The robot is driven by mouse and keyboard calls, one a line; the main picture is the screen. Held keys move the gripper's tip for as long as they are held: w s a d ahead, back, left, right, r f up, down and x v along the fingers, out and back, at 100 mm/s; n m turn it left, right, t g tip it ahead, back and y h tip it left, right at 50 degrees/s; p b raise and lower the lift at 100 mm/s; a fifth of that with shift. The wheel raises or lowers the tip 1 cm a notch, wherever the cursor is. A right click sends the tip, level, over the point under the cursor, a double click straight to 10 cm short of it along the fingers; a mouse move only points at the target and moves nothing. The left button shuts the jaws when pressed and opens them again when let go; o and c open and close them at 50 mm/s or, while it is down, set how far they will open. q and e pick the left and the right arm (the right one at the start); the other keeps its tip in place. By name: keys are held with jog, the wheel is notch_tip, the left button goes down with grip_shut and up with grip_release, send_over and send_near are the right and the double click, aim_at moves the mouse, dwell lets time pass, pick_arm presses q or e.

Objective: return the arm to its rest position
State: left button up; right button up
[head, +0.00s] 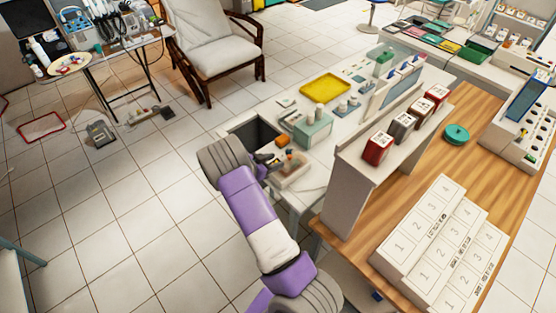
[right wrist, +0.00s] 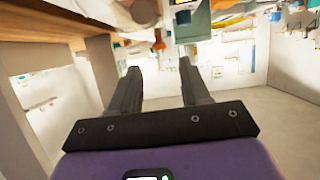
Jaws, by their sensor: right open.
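My right arm, purple with grey joints, reaches up from the bottom of the head view. Its gripper (head: 268,160) is small and partly hidden by the wrist there, beside the near edge of the white table (head: 318,178). In the right wrist view the gripper (right wrist: 159,68) shows two dark fingers spread apart with nothing between them. Furniture and small items appear beyond the fingertips, upside down. My left gripper is not in view.
On the white table are a yellow tray (head: 325,88), a mint-green box (head: 312,130) and a small tray with an orange item (head: 290,142). A wooden counter (head: 410,170) with numbered boxes (head: 435,240) stands right of my arm.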

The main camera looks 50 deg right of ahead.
dwell(0.5)
jog(key=w+a+f+n+t+y+b, duration=0.1)
jog(key=a+f+n+t+y, duration=0.3)
jog(key=a+f, duration=0.5)
jog(key=a+f+n+t+y+b, duration=0.2)
jog(key=a+f+n+t+y, duration=0.15)
jog(key=a+f+n, duration=0.6)
jog(key=s+a+n+g+y, duration=0.1)
jog(key=s+a+y, duration=0.2)
jog(key=a, duration=0.6)
jog(key=s+a+n+g+y+b, duration=0.1)
jog(key=s+a+n+y, duration=0.1)
jog(key=s+a, duration=0.4)
jog(key=s+a+n+g+y, duration=0.1)
jog(key=s+a+y, duration=0.4)
jog(key=a, duration=0.7)
jog(key=shift+s+r+g, duration=0.2)
jog(key=shift+s+g, duration=0.05)
jog(key=shift+g, duration=0.3)
jog(key=shift+d, duration=0.1)
